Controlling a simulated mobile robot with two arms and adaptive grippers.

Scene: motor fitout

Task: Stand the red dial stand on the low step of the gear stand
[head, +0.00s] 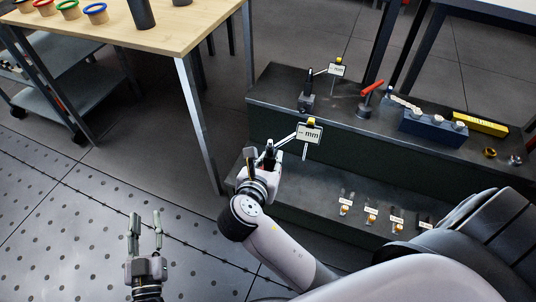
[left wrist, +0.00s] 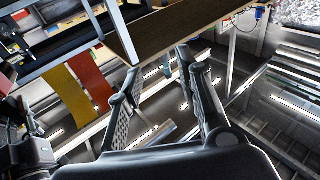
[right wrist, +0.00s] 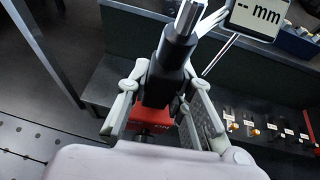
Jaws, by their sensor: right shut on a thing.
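The red dial stand has a black post (right wrist: 168,70), a red base (right wrist: 160,134) and a white "mm" display (head: 309,132). My right gripper (head: 262,162) is shut on its post. In the right wrist view the post stands between the fingers (right wrist: 165,100), and the red base is partly hidden behind them. The gear stand (head: 270,88) is dark, with an upper step and a low step (head: 285,192). The held stand is at the left end of the low step; contact cannot be told. My left gripper (head: 146,222) is open and empty over the floor.
Several small labelled pieces (head: 371,217) stand on the low step's right part. The upper step holds another dial stand (head: 306,102), a red-handled tool (head: 370,90), a blue block (head: 432,124) and a yellow bar (head: 480,122). A wooden table (head: 190,22) is at upper left.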

